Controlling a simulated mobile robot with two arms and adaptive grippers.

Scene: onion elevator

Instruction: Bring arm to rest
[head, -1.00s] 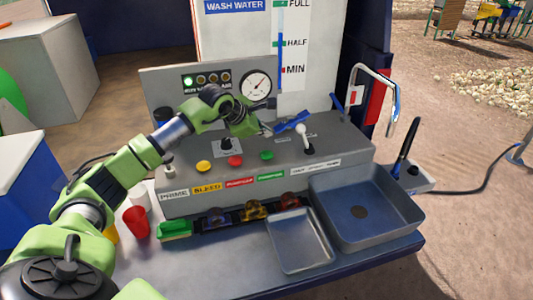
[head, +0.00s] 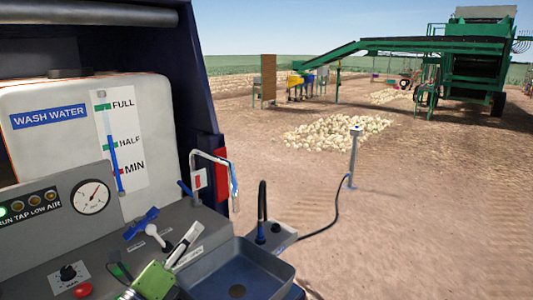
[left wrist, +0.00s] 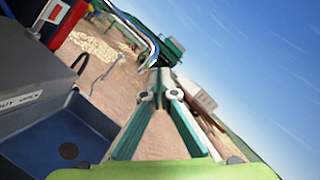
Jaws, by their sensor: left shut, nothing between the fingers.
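My left gripper (head: 190,234) is at the bottom of the head view, in front of the control panel. Its fingers point up and to the right, over the panel beside the sink. In the left wrist view the fingers of this gripper (left wrist: 160,76) come together at their tips, with nothing between them. It is shut and empty. Part of the panel (head: 45,247) is hidden behind my arm and by the picture's edge. My right gripper is not in view.
A grey sink (head: 283,272) with a drain lies right of the gripper, also at lower left in the left wrist view (left wrist: 100,122). Open ground with an onion heap (head: 335,133) lies beyond.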

